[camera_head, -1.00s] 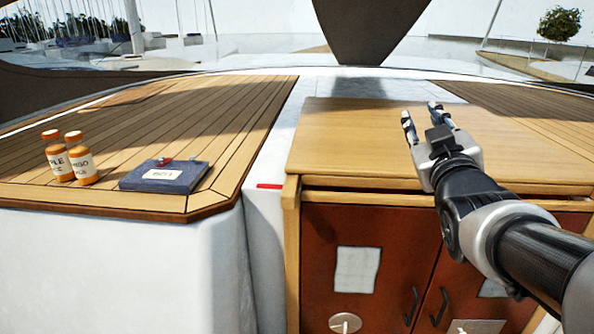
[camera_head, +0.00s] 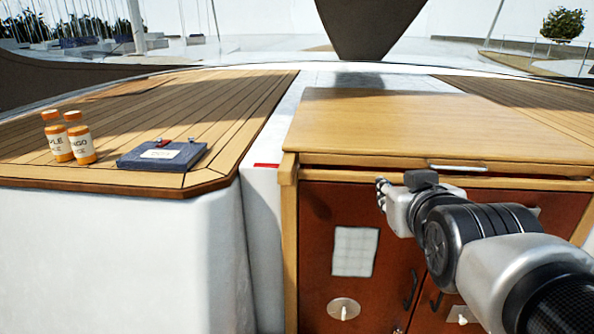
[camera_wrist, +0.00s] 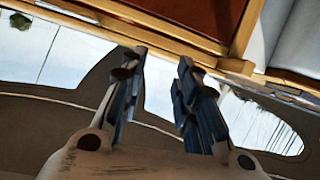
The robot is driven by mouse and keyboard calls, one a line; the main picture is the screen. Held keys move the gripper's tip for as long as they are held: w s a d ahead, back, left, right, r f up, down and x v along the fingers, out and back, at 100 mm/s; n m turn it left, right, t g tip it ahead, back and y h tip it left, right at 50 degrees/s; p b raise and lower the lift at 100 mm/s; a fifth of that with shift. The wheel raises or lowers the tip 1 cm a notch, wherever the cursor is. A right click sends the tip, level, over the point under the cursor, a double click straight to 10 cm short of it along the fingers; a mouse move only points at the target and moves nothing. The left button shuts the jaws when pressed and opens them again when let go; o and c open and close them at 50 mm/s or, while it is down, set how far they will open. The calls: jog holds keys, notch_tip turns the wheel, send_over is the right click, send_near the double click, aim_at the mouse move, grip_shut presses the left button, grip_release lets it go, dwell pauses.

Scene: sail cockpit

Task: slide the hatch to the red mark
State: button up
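The hatch (camera_head: 425,125) is a flat light-wood panel lying on top of the wood-framed cabinet, with a pale handle (camera_head: 460,168) at its front edge. The red mark (camera_head: 266,165) is a short strip on the white ledge, just left of the hatch's front left corner. My gripper (camera_head: 382,190) is in front of the cabinet, just below the hatch's front edge, left of the handle and right of the red mark. In the wrist view its two fingers (camera_wrist: 158,85) are spread apart with nothing between them. The hatch is not between the fingers.
The cabinet doors (camera_head: 335,260) below have dark handles. The hatch top is clear.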

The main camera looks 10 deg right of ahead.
jog(key=shift+s+a+f+g, duration=0.15)
jog(key=shift+s+a+f, duration=0.15)
jog(key=shift+f, duration=0.25)
jog(key=shift+s+a+f+g, duration=0.15)
jog(key=shift+s+f, duration=0.25)
jog(key=shift+f, duration=0.15)
jog(key=s+a+f+g+y, duration=0.1)
jog(key=s+a+f+g, duration=0.2)
jog(key=s+f, duration=0.5)
jog(key=s+a+f+g+y+b, duration=0.1)
jog(key=s+a+f+g, duration=0.3)
jog(key=s+f, duration=0.4)
jog(key=s+g, duration=0.1)
jog(key=s, duration=0.2)
jog(key=shift+s+f+n+y+b, duration=0.3)
jog(key=shift+s, duration=0.05)
jog(key=shift+g, duration=0.3)
dwell(0.9)
